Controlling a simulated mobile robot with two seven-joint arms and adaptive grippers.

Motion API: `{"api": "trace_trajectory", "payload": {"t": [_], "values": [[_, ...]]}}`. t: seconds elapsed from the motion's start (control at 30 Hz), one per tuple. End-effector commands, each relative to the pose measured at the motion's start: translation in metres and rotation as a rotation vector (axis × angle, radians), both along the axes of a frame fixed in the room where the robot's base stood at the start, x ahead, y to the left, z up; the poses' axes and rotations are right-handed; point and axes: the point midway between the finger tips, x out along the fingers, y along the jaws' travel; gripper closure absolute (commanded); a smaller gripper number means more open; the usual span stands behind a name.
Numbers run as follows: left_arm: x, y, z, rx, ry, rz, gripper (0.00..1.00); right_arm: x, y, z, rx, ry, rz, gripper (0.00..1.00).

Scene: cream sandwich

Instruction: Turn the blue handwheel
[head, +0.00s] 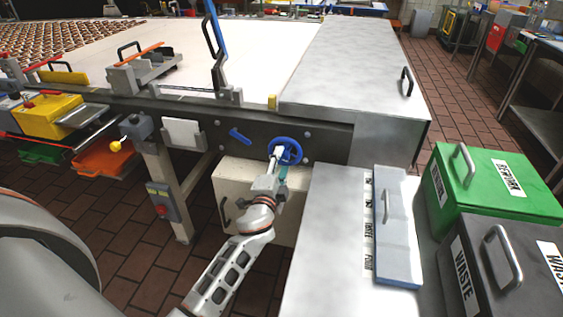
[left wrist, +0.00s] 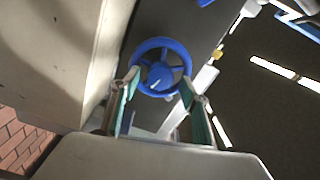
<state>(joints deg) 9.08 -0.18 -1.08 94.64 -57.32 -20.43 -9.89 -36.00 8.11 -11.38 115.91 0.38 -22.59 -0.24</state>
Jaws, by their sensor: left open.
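The blue handwheel (head: 287,149) is mounted on the dark side rail of the conveyor table, in the middle of the head view. In the left wrist view the handwheel (left wrist: 161,76) faces the camera, with its ring, spokes and hub showing. My left gripper (head: 279,164) is right at the handwheel, reaching up from below. Its fingers (left wrist: 160,84) are open, one on each side of the wheel's lower part. I cannot tell whether they touch the rim. Nothing is held. My right gripper is not in view.
A blue lever (head: 240,137) sits on the rail left of the wheel. A cream cabinet (head: 230,183) stands below it. A metal bench (head: 325,240) with a grey-blue lidded box is to the right, beside green (head: 490,185) and grey (head: 500,270) bins.

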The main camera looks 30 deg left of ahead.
Motion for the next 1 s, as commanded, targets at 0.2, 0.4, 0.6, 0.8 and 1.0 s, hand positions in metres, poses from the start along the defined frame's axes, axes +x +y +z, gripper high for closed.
{"api": "trace_trajectory", "payload": {"t": [0.2, 0.4, 0.6, 0.8, 1.0], "values": [[-0.041, -0.010, -0.001, -0.003, 0.003, 0.000, 0.55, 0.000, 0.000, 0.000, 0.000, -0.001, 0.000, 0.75], [-0.079, -0.020, -0.002, -0.002, 0.004, 0.001, 0.55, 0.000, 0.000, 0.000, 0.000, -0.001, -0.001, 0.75], [-0.101, -0.026, -0.001, -0.001, 0.002, 0.000, 0.55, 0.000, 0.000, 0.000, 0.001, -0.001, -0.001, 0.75], [-0.108, -0.028, 0.000, 0.001, 0.001, 0.001, 0.55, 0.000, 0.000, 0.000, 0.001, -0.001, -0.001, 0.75], [-0.108, -0.028, 0.000, 0.001, 0.001, 0.001, 0.55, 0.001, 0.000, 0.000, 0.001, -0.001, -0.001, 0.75]]}}
